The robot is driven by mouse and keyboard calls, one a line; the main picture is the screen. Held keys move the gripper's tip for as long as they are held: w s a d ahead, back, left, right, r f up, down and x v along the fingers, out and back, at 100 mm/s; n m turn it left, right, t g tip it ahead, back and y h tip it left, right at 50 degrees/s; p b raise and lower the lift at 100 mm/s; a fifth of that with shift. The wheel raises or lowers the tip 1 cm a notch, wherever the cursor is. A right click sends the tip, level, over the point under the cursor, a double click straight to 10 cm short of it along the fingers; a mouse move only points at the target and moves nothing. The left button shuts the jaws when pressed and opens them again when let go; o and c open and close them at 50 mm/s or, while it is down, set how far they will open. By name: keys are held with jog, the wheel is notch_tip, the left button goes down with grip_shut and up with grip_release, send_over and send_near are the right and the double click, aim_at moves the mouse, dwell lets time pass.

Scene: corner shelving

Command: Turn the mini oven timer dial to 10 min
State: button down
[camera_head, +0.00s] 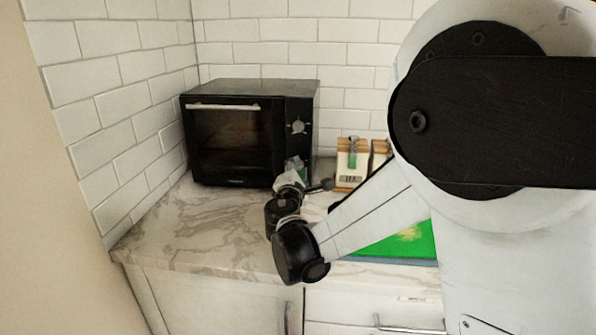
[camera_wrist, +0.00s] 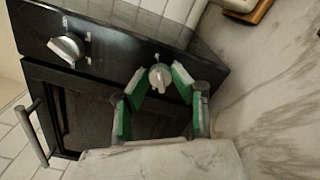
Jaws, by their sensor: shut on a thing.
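The black mini oven (camera_head: 232,130) stands in the counter's left back corner with its door shut. Its upper dial (camera_head: 298,126) is in clear view and also shows at the left of the wrist view (camera_wrist: 67,48). The lower dial (camera_wrist: 160,77) has a light pointer bar and sits between my fingertips; the labels are too small to tell which is the timer or its setting. My gripper (camera_head: 297,168) is shut on the lower dial, with its green-padded fingers (camera_wrist: 159,84) on both sides of it. In the head view my gripper hides that dial.
Wooden-backed items (camera_head: 350,165) stand on the counter right of the oven. A green board (camera_head: 408,243) lies near the front edge, partly behind my arm. The marble counter (camera_head: 185,225) before the oven is clear. Tiled walls close off the left and back.

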jog(key=c, duration=1.5)
grip_release()
jog(key=shift+o, duration=0.2)
jog(key=s+a, duration=0.1)
jog(key=s, duration=1.1)
jog(key=shift+a, duration=0.15)
